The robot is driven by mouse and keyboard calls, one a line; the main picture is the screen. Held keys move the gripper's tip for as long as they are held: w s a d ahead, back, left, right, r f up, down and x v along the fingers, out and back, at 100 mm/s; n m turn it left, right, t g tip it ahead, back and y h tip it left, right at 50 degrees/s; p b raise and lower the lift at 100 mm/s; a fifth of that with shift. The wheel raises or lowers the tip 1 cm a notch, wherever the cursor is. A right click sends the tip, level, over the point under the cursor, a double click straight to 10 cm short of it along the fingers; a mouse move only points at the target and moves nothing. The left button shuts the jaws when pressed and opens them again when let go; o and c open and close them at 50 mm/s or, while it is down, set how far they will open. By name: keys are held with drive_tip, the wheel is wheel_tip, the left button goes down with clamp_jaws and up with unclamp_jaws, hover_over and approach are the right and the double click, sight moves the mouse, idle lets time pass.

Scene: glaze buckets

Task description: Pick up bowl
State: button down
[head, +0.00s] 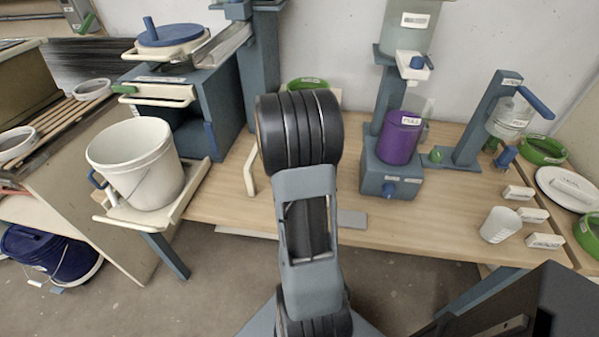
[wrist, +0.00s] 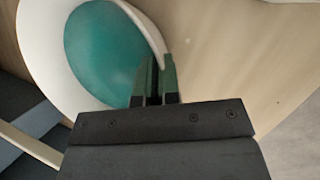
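The bowl (wrist: 45,55) fills the upper left of the wrist view. It has a wide white wall and a teal inside (wrist: 100,50). My gripper (wrist: 157,75) is at the bowl's right-hand rim. Its two green fingers are close together, and the rim runs in between their tips, so it looks shut on the rim. The wrist housing hides the lower part of the bowl. In the head view my arm stands in the middle and covers the gripper and the bowl.
A white bucket (head: 136,165) stands on a shelf at left. A purple container (head: 399,137) sits in a blue stand right of my arm. A white cup (head: 500,225), white labelled blocks and green-rimmed dishes (head: 541,151) are at right. Bare wood shows beside my arm.

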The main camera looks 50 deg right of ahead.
drive_tip(key=shift+r, duration=1.35)
drive_tip(key=s+a+r+p, duration=0.1)
drive_tip(key=s+a+r, duration=0.6)
drive_tip(key=a+r, duration=0.3)
drive_tip(key=shift+a, duration=0.9)
drive_tip(key=shift+a, duration=0.1)
idle(0.5)
